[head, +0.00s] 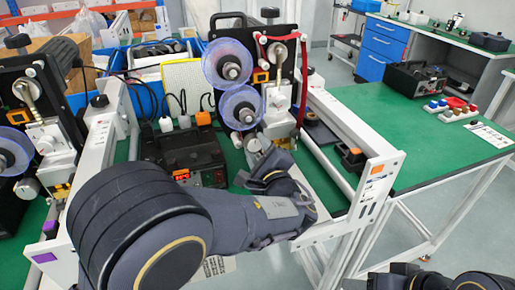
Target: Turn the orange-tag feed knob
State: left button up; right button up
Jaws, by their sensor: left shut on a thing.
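The orange tag (377,170) is on the end of the white frame of the right-hand coder (278,95). A short silver feed knob (257,143) sticks out low on that coder, below its blue reels. My left arm crosses the front of the station, and my left gripper (264,163) is at this knob, shut on it. The wrist and dark fingers hide part of the knob and the contact. My right gripper is out of view; only part of that arm shows at the bottom right.
A black control box (190,155) with a lit display stands left of my gripper. A second coder (35,120) with a purple tag (45,257) is at the left. The green table (430,140) is mostly clear at right, with another black box (415,78) at its back.

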pick_arm(q)
jog(key=m+p, duration=0.4)
jog(key=m, duration=0.2)
jog(key=shift+r, duration=0.15)
jog(key=m+p, duration=0.3)
jog(key=shift+m, duration=0.3)
jog(key=shift+m+p, duration=0.8)
jog(key=shift+m, duration=0.3)
jog(key=shift+f, duration=0.2)
jog(key=o, duration=1)
jog(key=shift+c, duration=0.2)
jog(key=shift+s, duration=0.1)
jog(key=v, duration=0.7)
jog(key=shift+s+b, duration=0.3)
jog(key=shift+d, duration=0.1)
